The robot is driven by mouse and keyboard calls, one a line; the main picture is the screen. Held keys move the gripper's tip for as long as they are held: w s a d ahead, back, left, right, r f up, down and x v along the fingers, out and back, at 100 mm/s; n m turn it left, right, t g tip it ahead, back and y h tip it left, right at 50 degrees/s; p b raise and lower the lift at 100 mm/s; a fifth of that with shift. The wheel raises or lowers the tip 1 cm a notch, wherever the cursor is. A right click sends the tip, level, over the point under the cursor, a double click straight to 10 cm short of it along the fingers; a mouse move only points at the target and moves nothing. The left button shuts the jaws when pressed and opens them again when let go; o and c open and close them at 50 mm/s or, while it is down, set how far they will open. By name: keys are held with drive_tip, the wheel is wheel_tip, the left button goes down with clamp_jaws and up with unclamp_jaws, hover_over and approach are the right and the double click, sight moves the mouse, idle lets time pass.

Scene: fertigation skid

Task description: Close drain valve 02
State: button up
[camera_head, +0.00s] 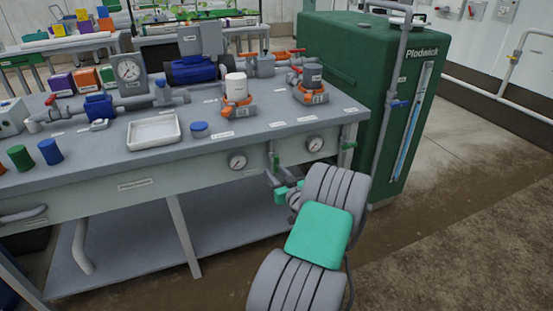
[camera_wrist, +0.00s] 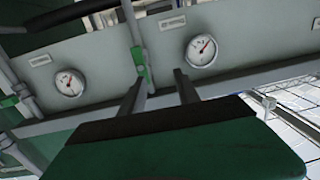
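Two drain pipes with green valve handles hang at the skid's front edge. The left valve (camera_head: 276,160) is between the two gauges, and its handle lies along its pipe. It also shows in the wrist view (camera_wrist: 140,60), just beyond my fingers. The right valve (camera_head: 349,146) is by the green cabinet, its handle looking crosswise; it is at the left edge of the wrist view (camera_wrist: 8,102). I cannot read which is 02. My gripper (camera_head: 279,183) is just below the left valve. In the wrist view its fingers (camera_wrist: 158,90) are apart, with nothing clearly held.
Pressure gauges (camera_head: 237,161) (camera_head: 315,143) flank the left valve on the front panel. The green cabinet (camera_head: 340,60) stands close on the right. A white tray (camera_head: 154,131) and dosing pumps (camera_head: 238,97) are on the bench top. The floor at right is clear.

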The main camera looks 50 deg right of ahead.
sight(277, 161)
drive_tip(key=shift+m+h, duration=0.4)
drive_tip(key=shift+h, duration=0.2)
drive_tip(key=w+d, duration=0.1)
drive_tip(key=d, duration=0.1)
drive_tip(key=w+d, duration=0.3)
drive_tip(key=d, duration=0.1)
drive_tip(key=shift+w, duration=0.25)
clamp_jaws()
